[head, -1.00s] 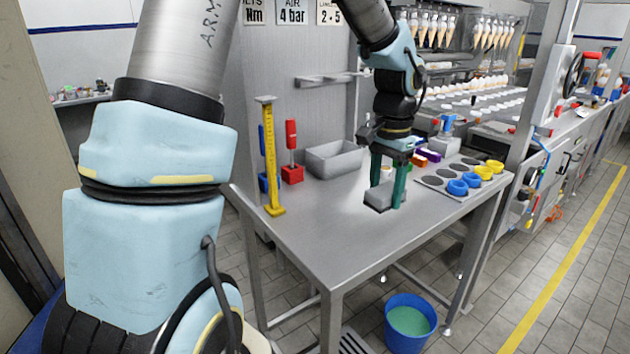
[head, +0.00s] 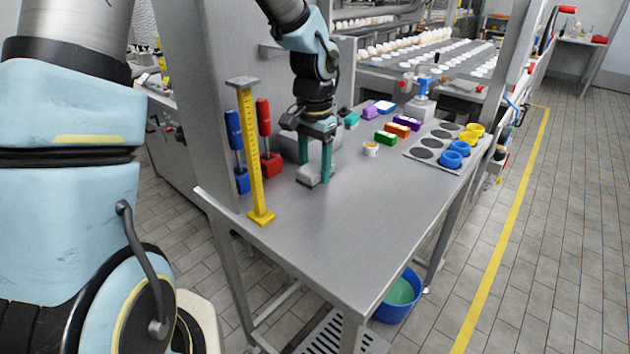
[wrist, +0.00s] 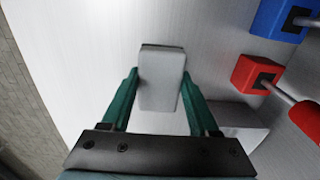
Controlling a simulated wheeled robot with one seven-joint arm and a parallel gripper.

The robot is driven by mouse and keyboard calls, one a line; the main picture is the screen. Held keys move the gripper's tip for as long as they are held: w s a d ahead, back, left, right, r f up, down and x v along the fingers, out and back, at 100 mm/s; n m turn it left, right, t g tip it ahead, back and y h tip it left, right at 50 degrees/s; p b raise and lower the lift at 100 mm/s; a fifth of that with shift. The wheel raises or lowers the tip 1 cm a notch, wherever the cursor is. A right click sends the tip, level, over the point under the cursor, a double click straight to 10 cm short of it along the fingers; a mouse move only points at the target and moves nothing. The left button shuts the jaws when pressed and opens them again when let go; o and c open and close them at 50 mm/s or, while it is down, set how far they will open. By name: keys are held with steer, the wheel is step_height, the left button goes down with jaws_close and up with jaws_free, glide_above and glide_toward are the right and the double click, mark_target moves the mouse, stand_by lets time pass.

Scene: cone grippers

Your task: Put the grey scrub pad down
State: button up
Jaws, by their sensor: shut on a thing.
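The grey scrub pad (head: 311,178) is between the green fingers of my gripper (head: 317,176), just at or above the steel table (head: 345,235). In the wrist view the pad (wrist: 161,80) shows as a pale block between the two fingers (wrist: 158,88), which are shut on it. I cannot tell whether the pad touches the table. Part of the pad is hidden by the near finger in the head view.
A grey bin (head: 288,147) stands behind my gripper. Left of it are a yellow gauge post (head: 254,160), a red-handled tool (head: 264,120) and a blue-handled one (head: 234,130). Several coloured blocks and blue and yellow cups are at right. The front of the table is clear.

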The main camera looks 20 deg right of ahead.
mark_target(315, 197)
steer(key=shift+f+p, duration=0.3)
steer(key=shift+f, duration=2.15)
steer(key=shift+f, duration=0.1)
steer(key=o, duration=1.3)
